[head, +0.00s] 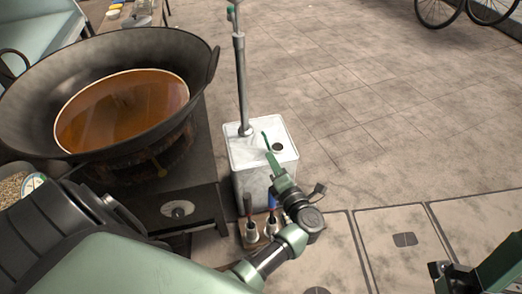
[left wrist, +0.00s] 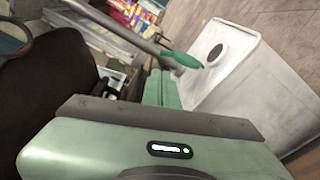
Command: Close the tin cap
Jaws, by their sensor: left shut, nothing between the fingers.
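A white square tin (head: 252,152) stands on the floor right of the big wok. Its top has a round dark hole near the right front, which also shows in the left wrist view (left wrist: 214,53). A tall metal rod rises from the back left of the top. I cannot make out a separate cap. My left gripper (head: 266,136) is shut and empty, its green tip over the tin's top, left of the hole; the tip also shows in the left wrist view (left wrist: 190,62). Part of my right arm shows at bottom right; its fingers are not clear.
A large black wok (head: 30,125) with brown liquid sits on a dark stove (head: 180,208) at left. Below the tin, small bottles (head: 250,232) stand on a wooden board. The tiled floor at right is open; wheels (head: 440,12) show far back.

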